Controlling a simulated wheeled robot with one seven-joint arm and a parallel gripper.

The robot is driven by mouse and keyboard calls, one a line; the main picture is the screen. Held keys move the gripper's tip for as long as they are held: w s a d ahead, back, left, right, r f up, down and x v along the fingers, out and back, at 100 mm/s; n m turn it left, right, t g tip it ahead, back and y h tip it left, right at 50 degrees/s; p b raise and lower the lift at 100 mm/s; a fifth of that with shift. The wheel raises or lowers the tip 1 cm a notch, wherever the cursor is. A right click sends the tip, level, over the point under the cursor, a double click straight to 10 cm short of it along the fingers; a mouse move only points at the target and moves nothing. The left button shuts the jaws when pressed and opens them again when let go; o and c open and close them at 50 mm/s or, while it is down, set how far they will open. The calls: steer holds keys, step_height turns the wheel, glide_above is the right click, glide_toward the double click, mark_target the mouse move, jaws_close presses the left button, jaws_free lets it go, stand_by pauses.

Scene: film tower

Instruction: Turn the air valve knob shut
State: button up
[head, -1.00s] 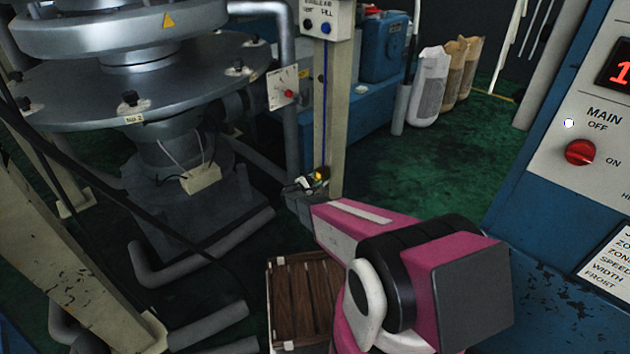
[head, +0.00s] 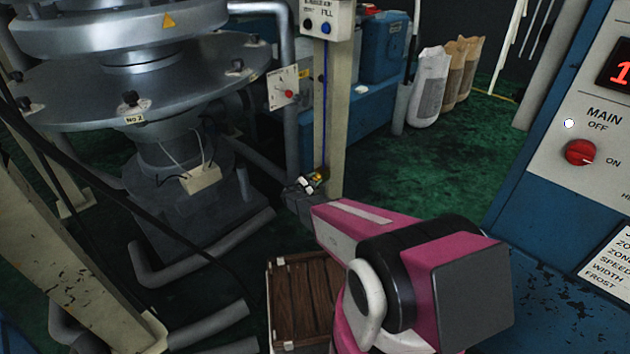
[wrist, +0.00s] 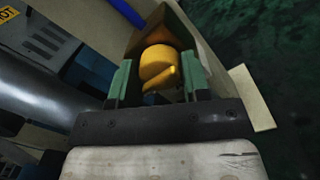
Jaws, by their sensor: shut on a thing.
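The air valve knob (wrist: 160,66) is a round yellow knob with a raised pointer bar, seen in the wrist view in front of a brownish block. My gripper (wrist: 157,77) has one green finger on each side of it and is shut on it. In the head view the knob (head: 320,176) is a small yellow spot low on a cream post, and my gripper (head: 307,185) is small and dark there with white parts. My pink forearm hides some of the space in front.
The cream post (head: 332,110) carries a control box (head: 326,18) and a blue tube. A large metal machine (head: 130,85) stands left. A wooden crate (head: 303,300) lies below my arm. A blue cabinet (head: 540,215) is at right. Green floor is open behind.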

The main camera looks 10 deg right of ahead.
steer(key=o, duration=0.9)
steer(key=shift+f, duration=0.1)
steer(key=v, duration=1.1)
steer(key=shift+d, duration=0.1)
steer(key=s+d+r+m+g+y, duration=0.4)
steer(key=s+d+r+m+g, duration=0.6)
steer(key=s+d+r, duration=0.4)
steer(key=s+a+r+m+y, duration=0.1)
steer(key=s+r+m+y, duration=0.2)
steer(key=s+r, duration=0.1)
steer(key=s+a+r+m+y, duration=0.2)
steer(key=s+r+y, duration=0.2)
steer(key=s, duration=0.3)
steer(key=s+a+r+m+y, duration=0.2)
steer(key=s+r+m+y, duration=0.1)
steer(key=s, duration=0.3)
steer(key=shift+a+r+m+g+y, duration=0.3)
steer(key=shift+r+g+y, duration=0.1)
steer(key=shift+r+y, duration=0.2)
